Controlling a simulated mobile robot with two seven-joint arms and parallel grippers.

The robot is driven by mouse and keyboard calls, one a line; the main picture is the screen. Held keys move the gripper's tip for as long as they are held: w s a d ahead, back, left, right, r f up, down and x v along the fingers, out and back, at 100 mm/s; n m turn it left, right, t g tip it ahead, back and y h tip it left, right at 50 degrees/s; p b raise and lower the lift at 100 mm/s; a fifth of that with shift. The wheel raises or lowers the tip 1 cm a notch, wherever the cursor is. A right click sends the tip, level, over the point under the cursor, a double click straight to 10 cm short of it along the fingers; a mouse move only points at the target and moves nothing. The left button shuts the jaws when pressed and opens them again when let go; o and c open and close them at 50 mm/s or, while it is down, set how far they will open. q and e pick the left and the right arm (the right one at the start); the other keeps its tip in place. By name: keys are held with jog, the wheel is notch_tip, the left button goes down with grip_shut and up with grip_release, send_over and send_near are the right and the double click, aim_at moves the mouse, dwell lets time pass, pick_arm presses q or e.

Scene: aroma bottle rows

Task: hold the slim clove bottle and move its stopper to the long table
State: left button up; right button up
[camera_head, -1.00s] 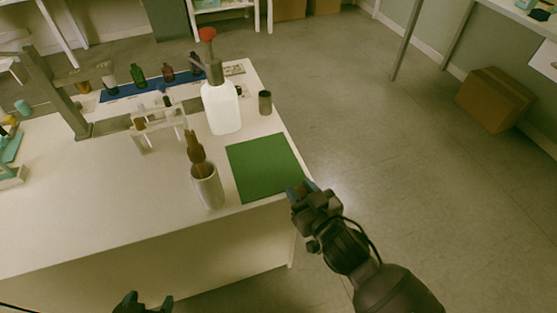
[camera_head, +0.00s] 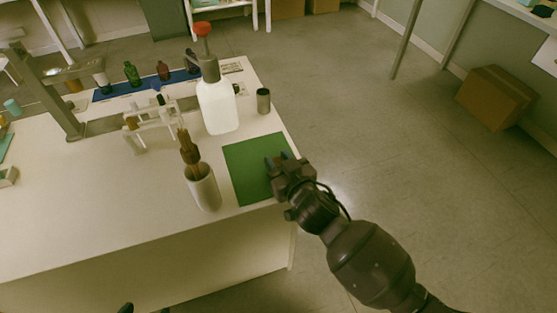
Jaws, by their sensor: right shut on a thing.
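My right gripper (camera_head: 277,164) is over the right part of the green mat (camera_head: 247,178), near the front right corner of the white table (camera_head: 90,215). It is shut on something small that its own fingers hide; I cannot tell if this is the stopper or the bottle. Several small bottles, among them a green one (camera_head: 131,75) and a brown one (camera_head: 163,70), stand on the blue strip (camera_head: 145,88) at the back. I cannot tell which bottle is the slim clove one. Only dark tips of my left gripper (camera_head: 145,310) show at the bottom edge.
A white jug with a red top (camera_head: 217,108), a small dark cylinder (camera_head: 263,102) and a cup with brown droppers (camera_head: 205,190) stand around the mat. A pale rack (camera_head: 150,128) is behind the cup. A cardboard box (camera_head: 495,97) is on the open floor.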

jog(key=shift+f, duration=0.1)
jog(key=o, duration=1)
jog(key=shift+r, duration=0.25)
jog(key=p+v, duration=0.2)
jog(key=v, duration=1)
jog(key=shift+f, duration=0.1)
